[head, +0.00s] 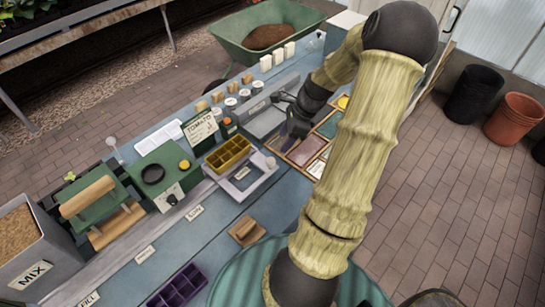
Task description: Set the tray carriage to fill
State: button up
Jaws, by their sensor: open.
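A pale grey frame (245,179) with a dark opening and a light round knob (270,163) sits toward the far end of a long strip on the blue bench; it looks like the tray carriage. The strip runs toward the lower left, past several small labels. The FILL label (88,300) is at the near end, by the bottom edge, well away from the frame.
A grey MIX bin (38,255), a green press-like device (98,205) and a green box with a dial (162,172) line the strip's left side. A wooden block (246,231) and purple cell tray (178,287) lie right of it. My arm crosses the bench's right side.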

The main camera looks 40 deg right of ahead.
aim_at(271, 160)
jog(key=x, duration=1)
jog(key=shift+w+a+f, duration=0.15)
jog(key=shift+a+f, duration=0.05)
jog(key=shift+f, duration=0.1)
jog(key=shift+c, duration=0.4)
grip_shut()
